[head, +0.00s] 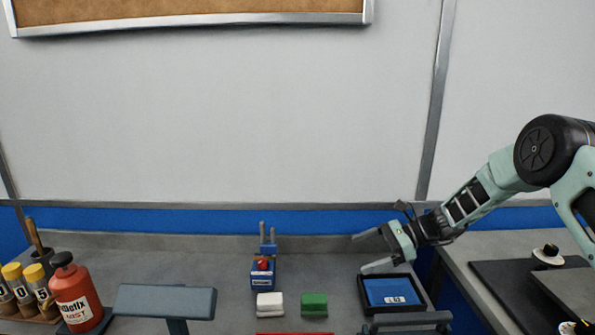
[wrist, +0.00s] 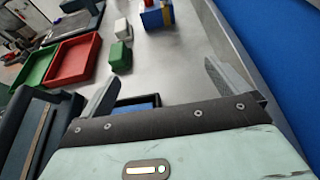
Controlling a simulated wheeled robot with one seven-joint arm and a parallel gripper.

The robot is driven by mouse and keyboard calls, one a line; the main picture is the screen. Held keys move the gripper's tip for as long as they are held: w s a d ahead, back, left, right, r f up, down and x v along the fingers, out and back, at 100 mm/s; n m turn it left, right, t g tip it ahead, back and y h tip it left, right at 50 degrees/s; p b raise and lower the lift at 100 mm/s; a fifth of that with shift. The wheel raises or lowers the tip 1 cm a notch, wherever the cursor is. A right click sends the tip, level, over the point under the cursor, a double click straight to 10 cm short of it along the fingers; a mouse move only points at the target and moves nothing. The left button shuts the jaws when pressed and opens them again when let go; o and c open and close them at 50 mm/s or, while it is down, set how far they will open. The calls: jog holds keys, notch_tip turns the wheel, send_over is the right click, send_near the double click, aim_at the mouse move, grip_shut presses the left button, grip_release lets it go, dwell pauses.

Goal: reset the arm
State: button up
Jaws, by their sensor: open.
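My arm reaches in from the right in the head view. My gripper (head: 365,252) is open, with nothing between its fingers, and hangs above the back right of the grey bench, by a black tray with a blue pad (head: 392,291). In the wrist view the two fingers of my gripper (wrist: 160,82) stand wide apart, and the blue pad (wrist: 137,100) shows partly behind the gripper body.
A blue holder (head: 262,273) with a red part stands mid-bench, behind a white block (head: 270,305) and a green block (head: 314,304). A red bottle (head: 76,295) and yellow-capped vials stand at left. The wall is close behind.

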jog(key=s+a+r+n+g+h, duration=0.1)
jog(key=s+a+r+n+h, duration=0.1)
jog(key=s+a+r+n, duration=0.3)
jog(key=s+a+r+n+g+h+p, duration=0.1)
jog(key=s+a+n+g+h, duration=0.1)
jog(key=s, duration=0.6)
jog(key=s+a+r+n+g+h, duration=0.1)
jog(key=s+a+r+n+h, duration=0.1)
jog(key=s+a+r+n, duration=0.3)
jog(key=s+d+r+n+t+h, duration=0.1)
jog(key=s+d+n+t+h, duration=0.1)
jog(key=s+n, duration=0.4)
jog(key=s+d+r+n+t+h+p, duration=0.1)
jog(key=s+d+n+h, duration=0.3)
jog(key=s, duration=1.2)
jog(key=d+n+t, duration=0.1)
jog(key=d+n, duration=0.1)
jog(key=n, duration=0.1)
jog(key=shift+s+d+r+n+h, duration=0.2)
jog(key=shift+s+n+h, duration=0.1)
jog(key=shift+s+h, duration=0.1)
